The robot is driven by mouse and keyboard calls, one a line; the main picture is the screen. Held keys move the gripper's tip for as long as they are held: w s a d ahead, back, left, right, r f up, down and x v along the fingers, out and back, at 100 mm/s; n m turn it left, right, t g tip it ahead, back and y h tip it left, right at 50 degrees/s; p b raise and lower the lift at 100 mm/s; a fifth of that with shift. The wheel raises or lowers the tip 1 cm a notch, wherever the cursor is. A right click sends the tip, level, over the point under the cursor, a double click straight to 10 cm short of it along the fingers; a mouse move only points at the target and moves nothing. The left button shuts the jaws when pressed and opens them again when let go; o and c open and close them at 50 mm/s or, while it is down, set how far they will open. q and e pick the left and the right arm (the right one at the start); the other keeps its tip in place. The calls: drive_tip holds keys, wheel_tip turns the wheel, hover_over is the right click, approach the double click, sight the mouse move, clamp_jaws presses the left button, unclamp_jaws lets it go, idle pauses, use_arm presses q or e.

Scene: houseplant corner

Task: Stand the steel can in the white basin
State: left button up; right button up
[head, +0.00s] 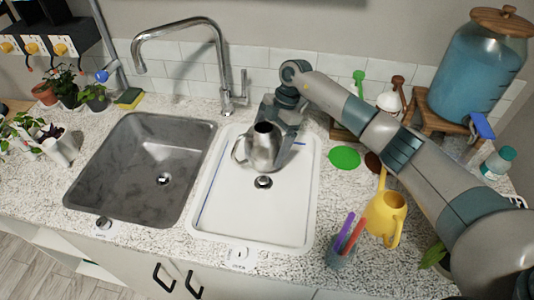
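The steel can (263,149) is upright over the white basin (300,222), just behind its drain, with its handle to the left. I cannot tell whether its base rests on the basin floor or hangs slightly above it. My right gripper (287,128) is right up against the can's back right side. Its fingertips are largely hidden by the can, so I cannot see whether they grip it. My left gripper is not in view.
A steel sink (135,185) with a tall faucet (222,75) lies to the left. A yellow watering can (384,215), a cup of markers (343,250) and a green disc (344,157) stand right of the basin. A blue dispenser (470,75) stands at the back right.

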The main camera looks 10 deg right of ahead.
wheel_tip(320, 180, down, 3)
drive_tip(key=shift+f+p, duration=0.15)
drive_tip(key=shift+p, duration=0.65)
drive_tip(key=shift+f, duration=0.3)
drive_tip(key=shift+f, duration=0.1)
drive_tip(key=o, duration=1)
